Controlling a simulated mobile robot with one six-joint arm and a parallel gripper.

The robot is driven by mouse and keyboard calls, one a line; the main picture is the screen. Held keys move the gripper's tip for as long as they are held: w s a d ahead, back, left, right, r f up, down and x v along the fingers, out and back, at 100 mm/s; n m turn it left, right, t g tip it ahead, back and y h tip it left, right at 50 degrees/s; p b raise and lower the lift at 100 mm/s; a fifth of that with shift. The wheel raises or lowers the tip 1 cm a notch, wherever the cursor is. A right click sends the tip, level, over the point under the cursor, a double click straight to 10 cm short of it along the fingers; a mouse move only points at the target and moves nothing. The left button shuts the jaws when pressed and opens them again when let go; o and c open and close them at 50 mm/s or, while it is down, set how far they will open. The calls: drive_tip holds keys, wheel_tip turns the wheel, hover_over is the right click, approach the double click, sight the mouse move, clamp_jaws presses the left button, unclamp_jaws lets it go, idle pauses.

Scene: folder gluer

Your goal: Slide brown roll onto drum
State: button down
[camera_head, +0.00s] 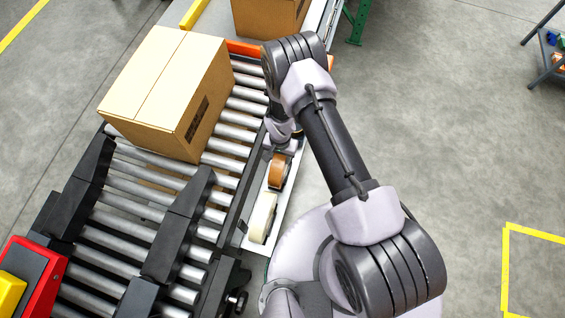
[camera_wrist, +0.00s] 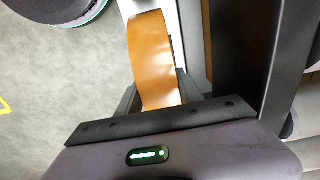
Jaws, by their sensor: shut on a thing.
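The brown roll (camera_head: 277,171) is a shiny orange-brown tape roll standing on edge on the pale tray (camera_head: 289,188) beside the conveyor. In the wrist view the brown roll (camera_wrist: 152,50) shows its curved outer face, its near end between the two dark fingers. My gripper (camera_head: 272,152) reaches it from its far end in the head view. It is shut on the roll, as the wrist view (camera_wrist: 160,92) shows. I cannot make out the drum in either view; the arm hides part of this area.
A cream roll (camera_head: 262,217) stands on the same tray, just nearer than the brown one. A large cardboard box (camera_head: 170,85) sits on the roller conveyor (camera_head: 228,133) to the left. Another box (camera_head: 268,16) is farther back.

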drive_tip(key=shift+r+p, duration=2.25)
drive_tip(key=shift+r, duration=1.35)
drive_tip(key=shift+f, duration=0.1)
drive_tip(key=s+d+r+p, duration=0.3)
drive_tip(key=d+r+p, duration=0.3)
drive_tip(key=d+r, duration=0.2)
drive_tip(key=shift+s+d+p, duration=0.2)
drive_tip(key=shift+d+p, duration=0.1)
drive_tip(key=shift+d, duration=0.45)
drive_tip(key=shift+r, duration=0.1)
